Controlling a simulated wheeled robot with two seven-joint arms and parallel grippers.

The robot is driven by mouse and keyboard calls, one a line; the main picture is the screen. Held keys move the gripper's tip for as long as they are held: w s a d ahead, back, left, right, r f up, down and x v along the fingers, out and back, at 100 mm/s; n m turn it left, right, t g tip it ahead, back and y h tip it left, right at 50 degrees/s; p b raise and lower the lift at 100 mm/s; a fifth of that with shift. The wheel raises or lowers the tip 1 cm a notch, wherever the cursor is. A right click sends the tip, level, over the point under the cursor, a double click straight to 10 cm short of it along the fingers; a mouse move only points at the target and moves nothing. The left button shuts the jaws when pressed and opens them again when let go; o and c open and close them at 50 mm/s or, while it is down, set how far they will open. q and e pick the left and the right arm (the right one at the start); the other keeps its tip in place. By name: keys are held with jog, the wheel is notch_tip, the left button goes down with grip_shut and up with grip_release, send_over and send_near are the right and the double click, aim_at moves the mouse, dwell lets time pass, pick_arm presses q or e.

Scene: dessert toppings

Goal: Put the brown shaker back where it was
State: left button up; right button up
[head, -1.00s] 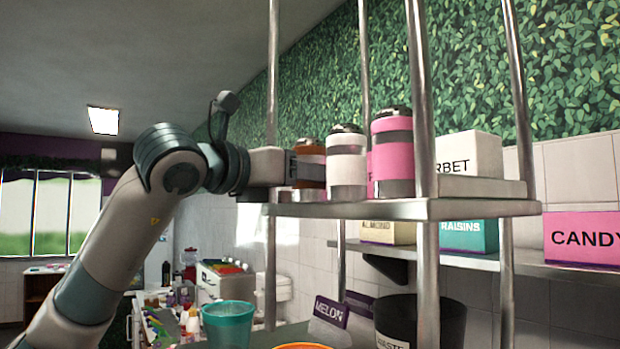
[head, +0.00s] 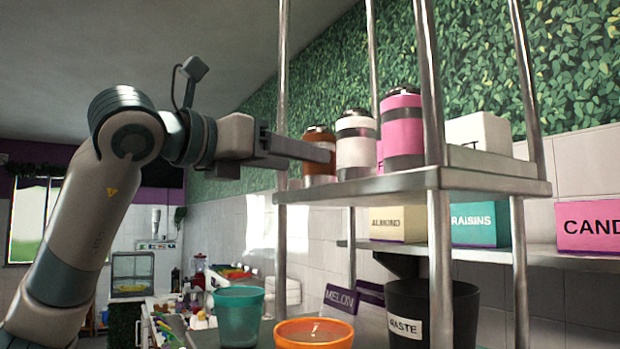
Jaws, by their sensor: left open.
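The brown shaker (head: 319,140) stands upright on the upper metal shelf (head: 400,184), at the left end of a row of shakers. A white shaker (head: 356,145) and a pink shaker (head: 402,128) stand to its right. My left gripper (head: 325,153) is open. Its finger reaches in from the left at the brown shaker's height; the other finger is hidden, and I cannot tell whether it touches the shaker. My right gripper is not in view.
Metal posts (head: 433,90) frame the shelf. Below are almond (head: 397,224) and raisins (head: 480,224) boxes, a black waste bin (head: 450,305), a teal cup (head: 239,312) and an orange bowl (head: 314,333).

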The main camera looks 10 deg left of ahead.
pick_arm(q)
jog(key=b+v, duration=0.2)
jog(key=v, duration=0.3)
jog(key=shift+s+a, duration=0.1)
jog(key=shift+s, duration=0.2)
dwell(0.6)
